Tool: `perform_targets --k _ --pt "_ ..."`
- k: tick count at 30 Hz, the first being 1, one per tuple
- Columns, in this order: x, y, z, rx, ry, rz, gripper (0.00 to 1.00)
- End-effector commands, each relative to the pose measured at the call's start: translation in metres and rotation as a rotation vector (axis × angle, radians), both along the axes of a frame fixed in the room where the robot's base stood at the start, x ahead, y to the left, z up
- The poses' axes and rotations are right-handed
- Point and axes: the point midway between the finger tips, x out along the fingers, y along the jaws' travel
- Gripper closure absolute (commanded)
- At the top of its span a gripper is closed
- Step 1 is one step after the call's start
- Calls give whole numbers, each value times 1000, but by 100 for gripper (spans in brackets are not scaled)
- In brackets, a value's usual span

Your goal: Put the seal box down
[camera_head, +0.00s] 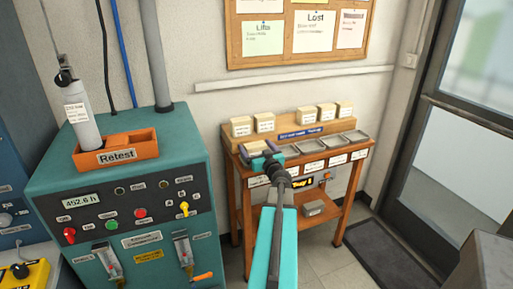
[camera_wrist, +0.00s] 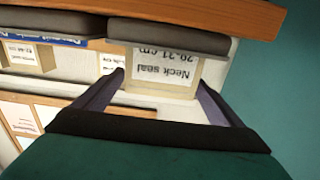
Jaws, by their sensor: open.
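The seal box is a small pale box with a printed label reading "Neck seal" (camera_wrist: 165,68), upside down in the wrist view. It appears to sit in a grey tray (camera_wrist: 165,35) at the left end of the bench's front row. In the head view the box (camera_head: 253,146) shows partly behind my gripper (camera_head: 262,155). My gripper is open, its two fingers (camera_wrist: 158,100) spread to either side of the box in the wrist view. Whether the fingers touch it I cannot tell. The tray's front edge hides the bottom of the box.
Several empty grey trays (camera_head: 331,141) lie to the right on the wooden bench (camera_head: 234,185). Several pale boxes (camera_head: 326,111) stand on the raised shelf behind. A teal test cabinet (camera_head: 120,195) with an orange holder (camera_head: 143,140) stands at the left. A door (camera_head: 455,150) is at the right.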

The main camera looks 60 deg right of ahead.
Motion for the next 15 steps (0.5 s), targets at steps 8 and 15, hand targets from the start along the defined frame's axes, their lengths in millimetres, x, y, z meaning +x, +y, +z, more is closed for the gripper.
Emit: perform_targets --k 8,15 --pt "-22 17 0 0 0 -1 10" --pt "-43 31 0 1 -1 -2 10"
